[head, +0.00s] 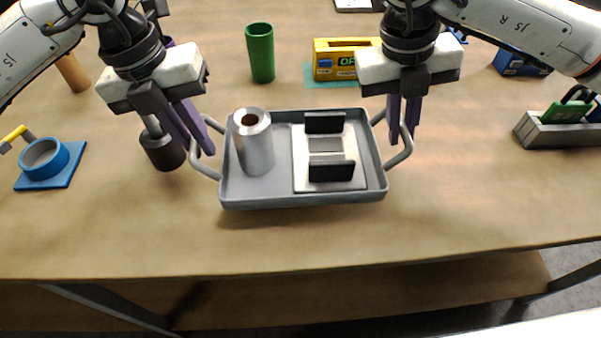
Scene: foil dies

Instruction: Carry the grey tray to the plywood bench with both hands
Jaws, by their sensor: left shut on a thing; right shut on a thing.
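The grey tray (300,201) is in the middle of the head view, over the wooden tabletop, and looks level. It has a looped handle at each side. A silver foil roll (257,150) stands upright in its left part. A white plate with a black-ended grey block (330,150) lies in its right part. My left gripper (207,148) is shut on the tray's left handle. My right gripper (401,138) is shut on the right handle. I cannot tell whether the tray's underside touches the table.
The wooden table (470,200) has free room at its front and right. A green cup (260,53) and a yellow box (345,55) stand behind the tray. A dark cylinder (161,150) is close left. A blue fixture (48,163) is far left, a grey holder (556,130) far right.

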